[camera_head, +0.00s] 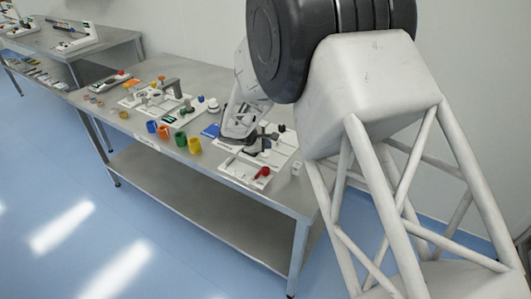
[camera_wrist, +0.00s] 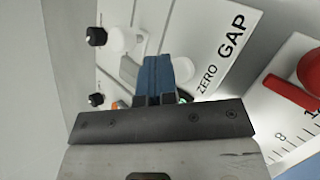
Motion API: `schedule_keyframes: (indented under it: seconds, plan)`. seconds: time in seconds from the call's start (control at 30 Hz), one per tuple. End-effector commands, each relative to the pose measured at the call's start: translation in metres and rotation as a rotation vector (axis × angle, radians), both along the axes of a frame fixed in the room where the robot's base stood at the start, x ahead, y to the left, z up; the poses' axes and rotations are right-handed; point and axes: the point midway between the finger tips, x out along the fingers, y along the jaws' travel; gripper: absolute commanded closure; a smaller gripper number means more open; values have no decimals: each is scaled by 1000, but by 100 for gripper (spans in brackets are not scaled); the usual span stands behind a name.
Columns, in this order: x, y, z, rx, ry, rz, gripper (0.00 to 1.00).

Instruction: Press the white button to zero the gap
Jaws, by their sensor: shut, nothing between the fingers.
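In the wrist view, a white panel (camera_wrist: 205,25) carries the printed words ZERO and GAP. My gripper (camera_wrist: 155,65) is shut and empty, its blue fingers together over the panel beside the word ZERO. I cannot tell whether they touch the panel. A pale round part (camera_wrist: 121,39) lies to the upper left of the fingers; I cannot tell whether it is the white button. The fingers hide part of the panel. In the head view, my gripper is over the right part of the steel table, too small to make out in detail.
A red handle (camera_wrist: 291,91) lies on a numbered scale at the right of the wrist view. Black knobs (camera_wrist: 96,36) stand at the left. In the head view, colored cups (camera_head: 181,138) and other fixtures crowd the steel table (camera_head: 205,158); its front edge is mostly bare.

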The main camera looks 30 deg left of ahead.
Motion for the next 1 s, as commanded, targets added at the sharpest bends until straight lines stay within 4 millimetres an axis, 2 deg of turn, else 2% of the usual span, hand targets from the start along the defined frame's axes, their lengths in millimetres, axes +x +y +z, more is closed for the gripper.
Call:
schedule_keyframes:
  seconds: [0.57,1.0]
  plan:
    - [0,0,0,0,0,0,100]
    - [0,0,-8,0,0,0,100]
